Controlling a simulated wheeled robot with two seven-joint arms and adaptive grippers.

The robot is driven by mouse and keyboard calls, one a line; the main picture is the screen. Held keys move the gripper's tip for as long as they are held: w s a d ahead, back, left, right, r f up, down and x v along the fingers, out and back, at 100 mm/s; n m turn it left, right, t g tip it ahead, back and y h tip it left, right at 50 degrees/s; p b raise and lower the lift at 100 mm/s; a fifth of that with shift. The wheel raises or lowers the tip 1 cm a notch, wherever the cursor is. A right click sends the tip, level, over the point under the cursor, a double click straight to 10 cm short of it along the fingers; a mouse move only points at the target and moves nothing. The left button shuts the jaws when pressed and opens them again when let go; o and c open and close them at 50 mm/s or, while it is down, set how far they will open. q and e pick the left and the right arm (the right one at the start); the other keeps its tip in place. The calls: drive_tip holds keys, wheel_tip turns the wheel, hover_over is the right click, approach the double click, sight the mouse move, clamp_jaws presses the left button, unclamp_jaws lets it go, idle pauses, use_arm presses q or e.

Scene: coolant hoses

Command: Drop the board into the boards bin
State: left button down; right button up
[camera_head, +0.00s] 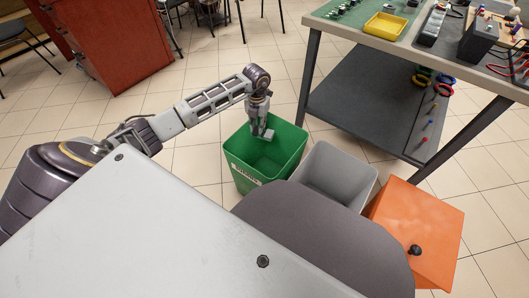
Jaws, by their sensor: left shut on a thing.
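My left arm reaches in from the left, and my left gripper (262,131) points down over the open mouth of the green bin (240,178). The gripper is shut on a small grey piece, the board (268,134), which shows only in part at its tips. The piece is above the bin's inside, near its back rim, and apart from the bin's floor. The green bin has a white label on its front, too small to read surely. Its inside looks empty where I can see it. My right gripper is not in view.
A grey open bin (338,172) stands right of the green one, then an orange box (425,225) with a black knob. A workbench (343,32) with a lower shelf (372,105) stands behind, holding a yellow tray (385,26). Tiled floor is clear left of the bins.

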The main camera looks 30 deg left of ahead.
use_arm(q)
drive_tip(key=c, duration=1.3)
unclamp_jaws()
drive_tip(key=shift+o, duration=0.2)
wheel_tip(320, 180, up, 12)
idle(0.4)
